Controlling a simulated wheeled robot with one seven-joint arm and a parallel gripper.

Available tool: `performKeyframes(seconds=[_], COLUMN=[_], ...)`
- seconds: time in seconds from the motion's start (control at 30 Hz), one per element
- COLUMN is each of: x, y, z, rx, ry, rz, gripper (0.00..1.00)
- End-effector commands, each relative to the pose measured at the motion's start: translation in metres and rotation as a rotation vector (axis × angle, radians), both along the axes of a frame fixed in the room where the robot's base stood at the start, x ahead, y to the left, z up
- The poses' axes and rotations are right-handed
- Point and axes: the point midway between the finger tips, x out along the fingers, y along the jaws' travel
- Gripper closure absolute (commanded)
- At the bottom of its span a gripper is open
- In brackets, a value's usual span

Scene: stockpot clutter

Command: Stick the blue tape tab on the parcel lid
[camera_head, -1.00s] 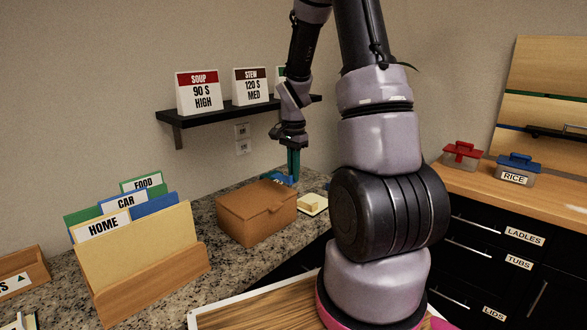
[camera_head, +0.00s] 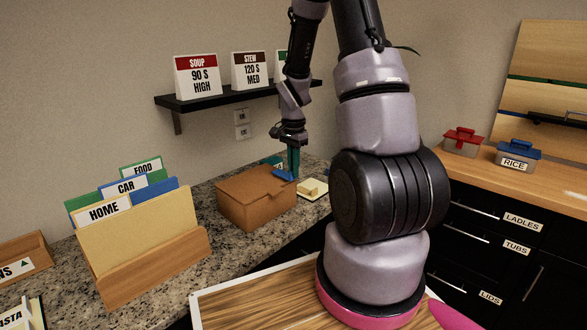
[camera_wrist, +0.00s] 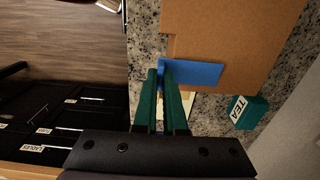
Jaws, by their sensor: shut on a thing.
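The brown cardboard parcel (camera_head: 250,210) sits closed on the granite counter. Its lid (camera_wrist: 225,30) fills the upper part of the wrist view. The flat blue tape tab (camera_wrist: 197,73) lies across the lid's near edge in that view, and part of it reaches past the edge. The tab also shows in the head view (camera_head: 283,175) at the parcel's back right corner. My gripper (camera_wrist: 161,72), with teal fingers, points down and is shut on the left end of the tab. I cannot tell whether the tab presses on the lid.
A teal TEA box (camera_wrist: 247,112) stands close by the parcel. A small pale block on a pad (camera_head: 313,188) lies to its right. A wooden file holder (camera_head: 155,265) stands to its left. A shelf with cards (camera_head: 235,93) hangs above.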

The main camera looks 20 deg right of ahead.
Motion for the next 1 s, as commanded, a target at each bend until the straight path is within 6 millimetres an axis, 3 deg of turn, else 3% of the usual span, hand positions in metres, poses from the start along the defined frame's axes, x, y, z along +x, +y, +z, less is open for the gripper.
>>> performKeyframes(seconds=[1.0], x=[0.0], y=[0.0], z=[-0.01], rx=[0.001], ry=[0.001], rz=[0.0], gripper=[1.0])
